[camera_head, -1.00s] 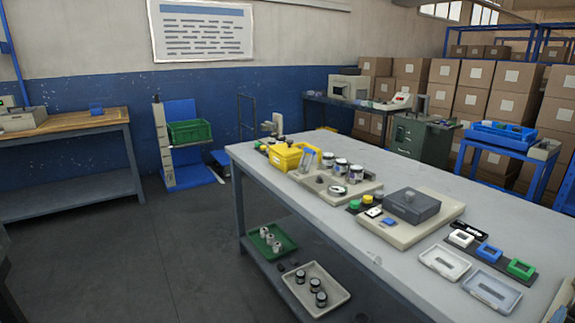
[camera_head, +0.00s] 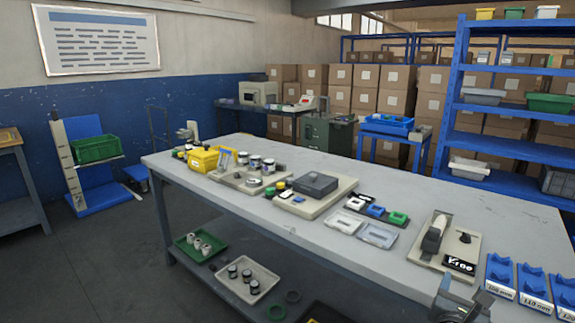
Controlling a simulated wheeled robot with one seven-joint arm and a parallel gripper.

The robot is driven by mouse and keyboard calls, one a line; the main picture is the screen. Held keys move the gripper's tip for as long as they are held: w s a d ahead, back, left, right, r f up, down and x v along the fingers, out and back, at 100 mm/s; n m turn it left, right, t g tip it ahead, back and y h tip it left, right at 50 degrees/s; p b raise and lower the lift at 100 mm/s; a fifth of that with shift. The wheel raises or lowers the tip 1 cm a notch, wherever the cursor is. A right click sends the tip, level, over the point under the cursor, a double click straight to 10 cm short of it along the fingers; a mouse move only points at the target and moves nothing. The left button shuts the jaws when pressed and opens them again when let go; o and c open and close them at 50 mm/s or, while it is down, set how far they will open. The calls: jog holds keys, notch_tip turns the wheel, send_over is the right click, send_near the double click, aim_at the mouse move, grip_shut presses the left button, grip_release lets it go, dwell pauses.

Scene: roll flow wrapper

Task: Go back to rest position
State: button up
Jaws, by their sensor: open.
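A grey metal device (camera_head: 462,302) is cut off by the bottom edge at the right, by the front of the long grey table (camera_head: 350,180).
Blue holders with millimetre labels (camera_head: 535,285) stand at the table's right end. Trays (camera_head: 250,281) lie on the lower shelf. A blue rack (camera_head: 515,110) and stacked cartons (camera_head: 395,105) stand behind. The floor at the left (camera_head: 100,260) is clear.

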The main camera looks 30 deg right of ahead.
jog(key=s+a+f+m+t+y, duration=0.2)
jog(key=s+a+m+y, duration=0.1)
jog(key=a, duration=0.5)
jog(key=s+a+f+m+t+y, duration=0.2)
jog(key=a+f+y, duration=0.1)
jog(key=a, duration=0.5)
jog(key=s+a+f+m+t+y, duration=0.1)
jog(key=s+a+f+m+y, duration=0.15)
jog(key=a, duration=0.55)
jog(key=s+a+r+m+t+y, duration=0.1)
jog(key=s+a+r+m+y, duration=0.3)
jog(key=s, duration=0.5)
jog(key=s+a+r+m+t+y, duration=0.1)
jog(key=s+a+r+m+y, duration=0.2)
jog(key=s+a+r+m, duration=0.3)
notch_tip(320, 180, up, 2)
jog(key=s+m, duration=0.2)
jog(key=m, duration=0.2)
jog(key=shift+s+m+t+y, duration=0.3)
jog(key=shift+s+m+y, duration=0.05)
